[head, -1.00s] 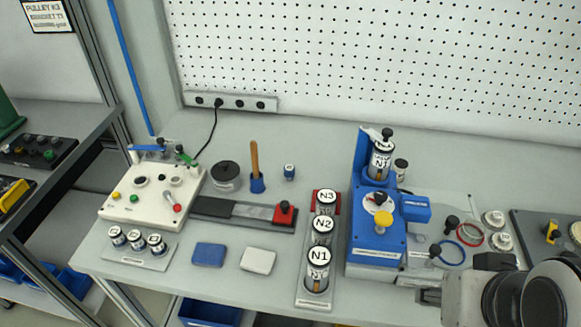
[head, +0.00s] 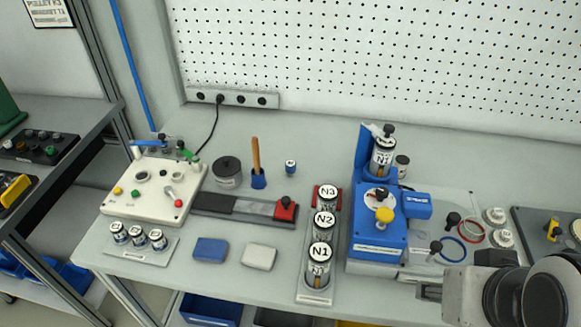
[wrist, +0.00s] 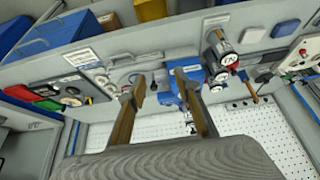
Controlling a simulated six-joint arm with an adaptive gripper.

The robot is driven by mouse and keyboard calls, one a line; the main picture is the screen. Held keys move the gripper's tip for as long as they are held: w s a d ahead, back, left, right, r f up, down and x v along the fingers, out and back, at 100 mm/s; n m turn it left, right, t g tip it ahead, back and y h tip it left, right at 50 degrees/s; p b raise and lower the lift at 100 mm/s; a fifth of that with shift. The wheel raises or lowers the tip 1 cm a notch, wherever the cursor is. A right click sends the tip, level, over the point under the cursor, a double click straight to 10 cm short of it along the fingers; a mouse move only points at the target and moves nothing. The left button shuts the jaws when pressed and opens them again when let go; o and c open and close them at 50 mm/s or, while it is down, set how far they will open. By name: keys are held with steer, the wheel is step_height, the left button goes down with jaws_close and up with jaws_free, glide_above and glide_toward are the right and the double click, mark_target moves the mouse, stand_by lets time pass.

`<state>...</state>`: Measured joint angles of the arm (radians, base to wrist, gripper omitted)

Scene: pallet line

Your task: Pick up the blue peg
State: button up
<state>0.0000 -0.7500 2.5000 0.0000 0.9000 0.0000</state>
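I cannot tell for certain which thing is the blue peg. A small blue upright piece with a pale top (head: 290,167) stands alone at the back middle of the bench. A blue bar-like piece (head: 148,143) lies on the back edge of the white box (head: 130,203) at the left. My gripper (wrist: 160,80) is open, its two brownish fingers apart with nothing between them. In the head view my wrist is at the lower right, far from both pieces. In the wrist view the fingers point toward the blue machine; neither piece is clear there.
The blue machine (head: 378,240) stands right of centre, beside a rack of N1, N2 and N3 canisters (head: 315,296). Blue and white pads (head: 210,250) lie in front. The bench's back strip is mostly clear.

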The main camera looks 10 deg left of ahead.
steer(key=shift+o, duration=1.1)
steer(key=w+a+r+t+y, duration=0.1)
steer(key=w+a+t+y, duration=0.1)
steer(key=w+a, duration=1.1)
steer(key=w+a+r+t+y, duration=0.25)
steer(key=w+a, duration=0.65)
steer(key=w, duration=0.7)
steer(key=w+a+f+t+h, duration=0.1)
steer(key=w+a+f+h, duration=0.1)
steer(key=f, duration=0.4)
steer(key=w+a+f+m+t+h, duration=0.1)
steer(key=w+a+f+h, duration=0.1)
steer(key=f, duration=0.5)
steer(key=w+a+f+m+t+h, duration=0.1)
steer(key=w+a+f+h, duration=0.1)
steer(key=a+f, duration=0.4)
steer(key=shift+h+x, duration=0.25)
steer(key=shift+x, duration=0.6)
steer(key=shift+s+a+f+h, duration=0.15)
steer(key=shift+f+h, duration=0.15)
steer(key=shift+f, duration=0.2)
